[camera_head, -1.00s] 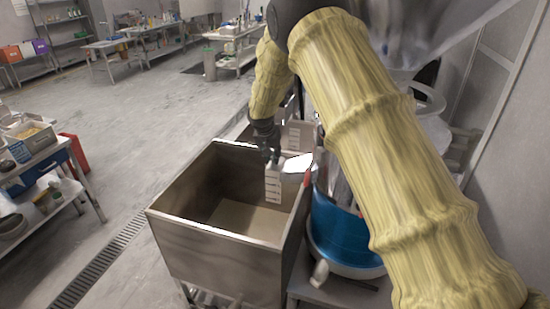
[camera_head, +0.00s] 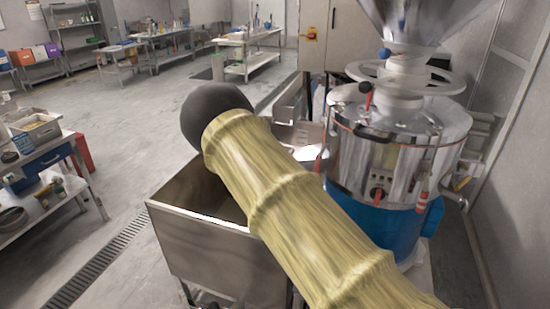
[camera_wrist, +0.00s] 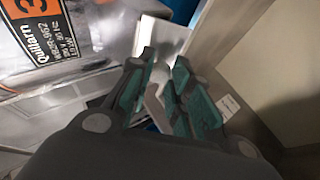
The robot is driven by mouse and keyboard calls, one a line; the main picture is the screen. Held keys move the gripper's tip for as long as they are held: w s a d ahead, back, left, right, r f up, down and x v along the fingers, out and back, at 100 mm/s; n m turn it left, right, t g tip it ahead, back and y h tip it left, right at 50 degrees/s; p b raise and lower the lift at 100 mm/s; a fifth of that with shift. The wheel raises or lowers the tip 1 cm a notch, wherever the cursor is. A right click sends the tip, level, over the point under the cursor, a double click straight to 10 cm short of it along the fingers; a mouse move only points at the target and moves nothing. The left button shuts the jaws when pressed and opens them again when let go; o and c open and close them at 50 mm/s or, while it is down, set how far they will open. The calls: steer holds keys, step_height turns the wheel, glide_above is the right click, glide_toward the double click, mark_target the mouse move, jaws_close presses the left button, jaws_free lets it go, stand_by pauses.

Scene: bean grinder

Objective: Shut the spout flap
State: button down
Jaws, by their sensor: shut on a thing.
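The grinder (camera_head: 395,150) stands right of centre in the head view, with a shiny metal body over a blue base. Its bright metal spout (camera_head: 308,153) points left toward the bin, and a red edge shows beside it. In the wrist view the spout (camera_wrist: 163,38) lies just beyond my fingertips. My gripper (camera_wrist: 163,70) is shut on a thin pale metal piece between its teal pads, which looks like the spout flap (camera_wrist: 154,97). The fingers hide much of it, so its angle is unclear. In the head view my arm hides the gripper and the flap.
An open steel bin (camera_head: 215,245) stands below the spout, partly covered by my arm. A handwheel (camera_head: 405,77) and hopper (camera_head: 425,20) rise above the grinder. A side table (camera_head: 45,175) stands at the left. The floor between is clear.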

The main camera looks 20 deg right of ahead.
steer(key=shift+s+d+f+n+g+h+b, duration=0.15)
steer(key=shift+f+n+g+h+b, duration=0.4)
steer(key=shift+h+b, duration=0.85)
steer(key=shift+d+f+n+g+h+b, duration=0.35)
steer(key=shift+f+h+b, duration=0.55)
steer(key=shift+b, duration=0.95)
steer(key=shift+s+d+f+n+g+h+b, duration=0.1)
steer(key=shift+f+n+g+h+b, duration=0.35)
steer(key=shift+h+b, duration=0.95)
steer(key=shift+d, duration=0.1)
steer(key=c, duration=1.6)
jaws_free()
steer(key=shift+c, duration=0.2)
steer(key=o, duration=0.4)
steer(key=shift+d+f, duration=0.15)
steer(key=shift+d, duration=0.05)
steer(key=shift+v, duration=4.05)
